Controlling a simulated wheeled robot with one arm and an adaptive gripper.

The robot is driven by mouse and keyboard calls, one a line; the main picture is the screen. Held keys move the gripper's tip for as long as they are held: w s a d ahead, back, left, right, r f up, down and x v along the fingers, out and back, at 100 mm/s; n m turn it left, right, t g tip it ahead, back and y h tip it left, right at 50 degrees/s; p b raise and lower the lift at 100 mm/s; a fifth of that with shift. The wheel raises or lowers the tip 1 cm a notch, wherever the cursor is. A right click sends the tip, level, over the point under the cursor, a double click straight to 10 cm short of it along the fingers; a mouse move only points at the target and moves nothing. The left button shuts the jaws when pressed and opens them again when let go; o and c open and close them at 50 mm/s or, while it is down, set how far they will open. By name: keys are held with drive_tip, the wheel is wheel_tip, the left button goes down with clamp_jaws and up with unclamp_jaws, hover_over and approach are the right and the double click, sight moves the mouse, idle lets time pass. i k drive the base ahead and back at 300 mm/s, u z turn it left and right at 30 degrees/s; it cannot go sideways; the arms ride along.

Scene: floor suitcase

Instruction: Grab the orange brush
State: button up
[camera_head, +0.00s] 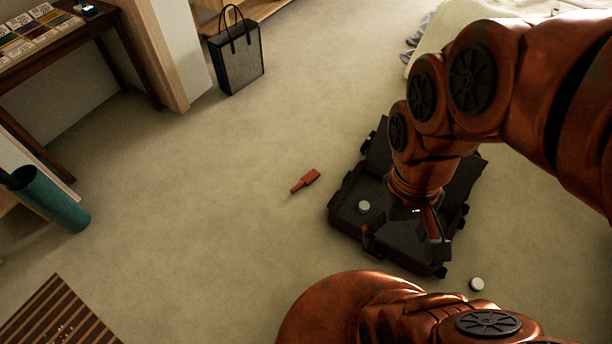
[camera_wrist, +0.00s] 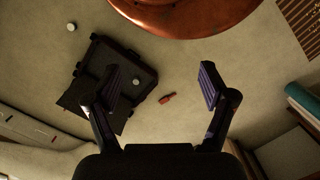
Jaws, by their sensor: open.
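The orange brush (camera_head: 306,181) lies flat on the carpet to the left of the open black suitcase (camera_head: 345,205). It looks red-orange with a wide end and a thin handle. In the wrist view the brush (camera_wrist: 167,98) lies on the floor between my two fingers as seen from above, well below them. My gripper (camera_head: 405,240) appears over the suitcase in the head view, empty, with its fingers spread apart. It also shows in the wrist view (camera_wrist: 161,88), open, and touches nothing there. My arm hides part of the suitcase in the head view.
A white round object (camera_head: 364,206) sits in the suitcase and another (camera_head: 477,284) on the carpet. A black bag (camera_head: 236,60) stands at the back. A teal bin (camera_head: 50,200), a wooden desk (camera_head: 60,50) and a striped mat (camera_head: 55,315) are left. Carpet around the brush is clear.

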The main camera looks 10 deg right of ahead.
sight(314, 174)
drive_tip(key=u, duration=0.85)
drive_tip(key=i, duration=1.75)
drive_tip(key=z, duration=0.35)
